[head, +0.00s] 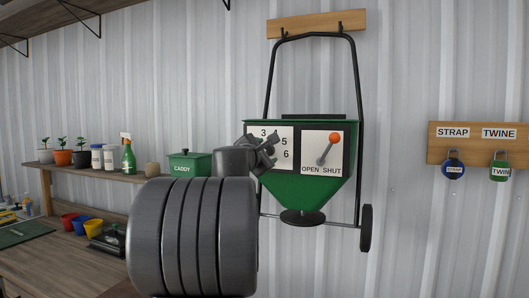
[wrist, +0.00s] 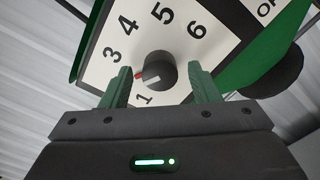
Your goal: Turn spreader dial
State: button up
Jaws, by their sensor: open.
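The green spreader (head: 312,185) hangs on the wall by its black frame. Its left white panel carries the number dial. In the wrist view the round dark dial knob (wrist: 161,68) is ringed by numbers 1, 3, 4, 5 and 6. A red mark (wrist: 139,74) at its left edge points between 1 and 3, where my left finger covers the scale. My gripper (wrist: 164,82) is open, with one green finger on each side of the knob and gaps visible. In the head view my gripper (head: 263,154) hides the knob. Whether the fingertips reach past the knob's face is unclear.
An orange-tipped lever (head: 329,148) sits on the OPEN/SHUT panel right of the dial. A wheel (head: 366,228) is at the spreader's lower right. The STRAP and TWINE board (head: 478,144) is further right. A shelf (head: 145,178) with plants and a green caddy (head: 188,165) is left.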

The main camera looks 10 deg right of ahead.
jog(key=shift+c, duration=0.5)
jog(key=c, duration=0.9)
jog(key=shift+f+m+b, duration=0.15)
jog(key=shift+m+b, duration=0.15)
jog(key=shift+b, duration=0.15)
jog(key=shift+m+b, duration=8.1)
jog(key=shift+m, duration=3.5)
